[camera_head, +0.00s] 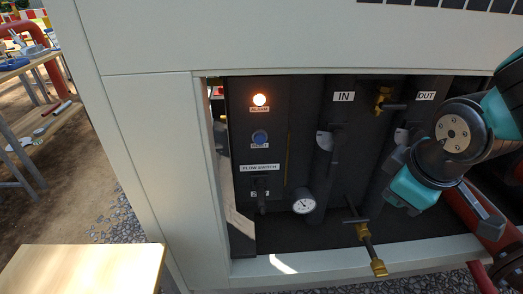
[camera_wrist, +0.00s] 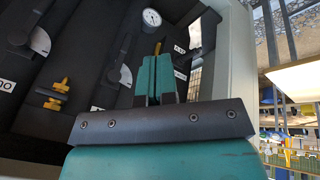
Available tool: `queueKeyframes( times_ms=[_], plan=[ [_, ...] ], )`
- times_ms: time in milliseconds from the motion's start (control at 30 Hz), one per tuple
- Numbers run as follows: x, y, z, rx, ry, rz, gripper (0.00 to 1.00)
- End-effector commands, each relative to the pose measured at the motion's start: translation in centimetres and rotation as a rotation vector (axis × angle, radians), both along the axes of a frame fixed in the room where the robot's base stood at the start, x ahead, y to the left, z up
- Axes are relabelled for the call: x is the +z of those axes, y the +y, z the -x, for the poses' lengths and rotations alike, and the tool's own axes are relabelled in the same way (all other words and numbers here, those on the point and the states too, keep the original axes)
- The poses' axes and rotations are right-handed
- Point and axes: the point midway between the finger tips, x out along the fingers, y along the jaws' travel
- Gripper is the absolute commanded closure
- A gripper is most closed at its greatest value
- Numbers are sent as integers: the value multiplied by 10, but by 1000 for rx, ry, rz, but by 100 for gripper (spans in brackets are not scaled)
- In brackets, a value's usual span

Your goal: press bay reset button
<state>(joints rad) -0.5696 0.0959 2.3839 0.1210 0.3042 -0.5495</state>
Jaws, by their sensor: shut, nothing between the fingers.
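The button is not identifiable in the wrist view. In the head view my arm is at the right, and I cannot make out the fingertips.
The pressure gauge (camera_head: 304,202), flow switch (camera_head: 262,190), brass-ended valve (camera_head: 365,240) and IN-labelled pipe (camera_head: 343,97) stand inside the bay. The pale cabinet frame (camera_head: 150,150) borders the opening. A red pipe (camera_head: 470,218) runs at right. A wooden tabletop (camera_head: 85,268) is at lower left.

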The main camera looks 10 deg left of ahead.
Motion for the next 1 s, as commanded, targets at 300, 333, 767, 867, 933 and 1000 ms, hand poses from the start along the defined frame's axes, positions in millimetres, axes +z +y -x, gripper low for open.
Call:
queueKeyframes(
  times_ms=[300, 333, 767, 867, 933, 1000],
  plan=[
    [-64, 70, -94, 651, -521, 702, 100],
    [-67, 81, -97, 720, -572, 780, 100],
    [-83, 221, -62, 1363, -1089, 1687, 100],
    [-84, 230, -55, 1394, -1120, 1750, 100],
    [-83, 232, -54, 1399, -1126, 1766, 100],
    [-83, 232, -54, 1399, -1126, 1767, 100]
  ],
)
